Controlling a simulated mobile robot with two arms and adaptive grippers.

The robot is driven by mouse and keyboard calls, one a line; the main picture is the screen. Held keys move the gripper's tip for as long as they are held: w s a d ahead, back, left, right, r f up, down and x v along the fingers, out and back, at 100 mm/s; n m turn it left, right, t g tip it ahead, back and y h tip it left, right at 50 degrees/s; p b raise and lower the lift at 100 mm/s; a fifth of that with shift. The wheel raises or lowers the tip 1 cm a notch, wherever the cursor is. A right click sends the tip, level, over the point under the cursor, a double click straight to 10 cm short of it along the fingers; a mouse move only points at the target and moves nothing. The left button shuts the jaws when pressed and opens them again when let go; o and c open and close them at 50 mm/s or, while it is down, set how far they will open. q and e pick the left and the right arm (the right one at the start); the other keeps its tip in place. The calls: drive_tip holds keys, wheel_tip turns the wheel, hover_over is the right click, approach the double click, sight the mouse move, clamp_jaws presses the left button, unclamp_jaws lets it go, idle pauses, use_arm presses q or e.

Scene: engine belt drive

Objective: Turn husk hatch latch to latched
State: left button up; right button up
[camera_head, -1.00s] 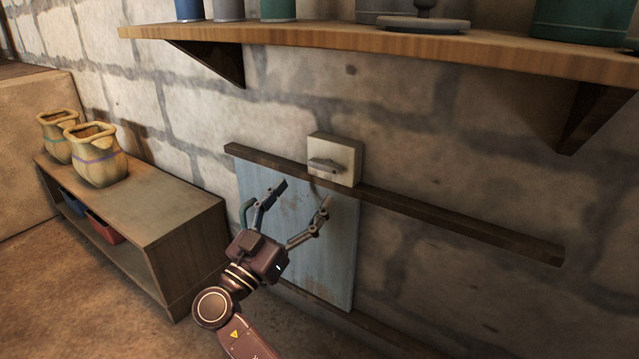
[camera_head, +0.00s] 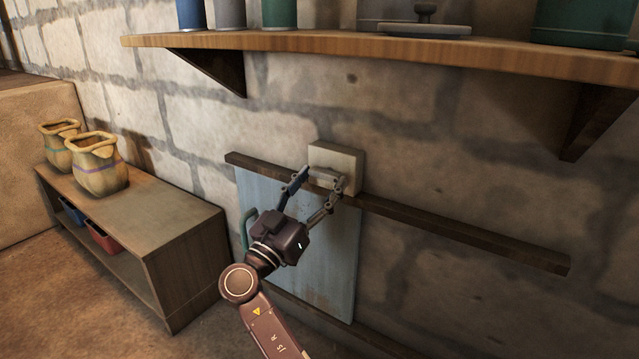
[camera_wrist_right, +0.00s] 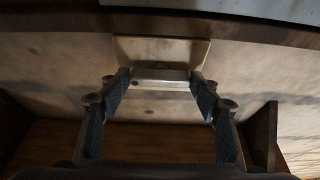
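The latch is a cream block (camera_head: 348,158) on the wall rail, with a grey bar handle (camera_head: 322,177) lying about level. Below the rail is the pale blue hatch panel (camera_head: 285,280), with a teal handle (camera_head: 246,230) at its left edge. My right gripper (camera_head: 323,180) is at the latch, fingers apart, one near each end of the bar handle. In the right wrist view the bar handle (camera_wrist_right: 160,77) lies between the fingertips; whether they touch it is not clear. The fingers partly cover the handle in the head view. My left gripper is out of view.
A dark rail (camera_head: 460,228) crosses the wall. A wooden shelf (camera_head: 330,42) with canisters hangs above. A low cabinet (camera_head: 160,225) with two yellowish sacks (camera_head: 98,165) stands at left. The wall right of the latch is clear.

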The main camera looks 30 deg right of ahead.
drive_tip(key=c, duration=0.4)
drive_tip(key=shift+c, duration=0.3)
